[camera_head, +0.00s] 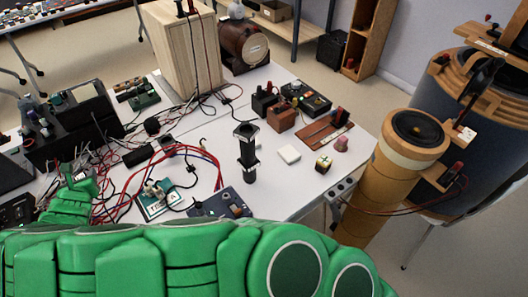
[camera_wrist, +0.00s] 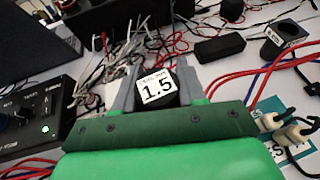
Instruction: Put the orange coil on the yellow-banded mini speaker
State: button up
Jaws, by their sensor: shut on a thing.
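My gripper (camera_wrist: 156,70) is shut on a small black object with a white label reading "1.5" (camera_wrist: 158,87). In the head view my gripper (camera_head: 76,170) is at the left, low among cables, and the held object cannot be made out there. A small dark cube-like speaker with yellow markings (camera_head: 323,165) stands near the table's right edge, far to the right of my gripper. A small pinkish round piece (camera_head: 341,145) stands just behind it. I cannot clearly identify an orange coil in either view.
Red, blue and black cables surround my gripper. A black upright cylinder (camera_head: 247,153) and a teal circuit board (camera_head: 158,201) stand between it and the speaker. A white block (camera_head: 289,154) lies left of the speaker. A tall wooden box (camera_head: 180,50) stands behind.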

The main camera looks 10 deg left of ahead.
notch_tip(320, 180, up, 19)
jog(key=w+d+m+t+h, duration=0.2)
jog(key=w+d+m+h, duration=0.15)
jog(key=w+d, duration=1.1)
jog(key=w+d+m+h, duration=0.25)
jog(key=w+d, duration=0.35)
jog(key=d, duration=0.4)
jog(key=w+d+m+h, duration=0.25)
jog(key=w+d, duration=0.35)
jog(key=d, duration=0.5)
jog(key=m+g+h, duration=0.3)
jog(key=m+h, duration=0.4)
jog(key=h, duration=0.1)
send_over(323, 164)
jog(key=w+d, duration=0.2)
jog(key=w, duration=0.1)
jog(key=shift+n, duration=0.35)
jog(key=shift+w+a+f, duration=0.1)
jog(key=shift+f, duration=6.45)
jog(key=shift+w+a+f, duration=0.1)
jog(key=shift+f, duration=6.4)
jog(key=shift+f, duration=0.1)
jog(key=o, duration=1.1)
jog(key=shift+c, duration=0.2)
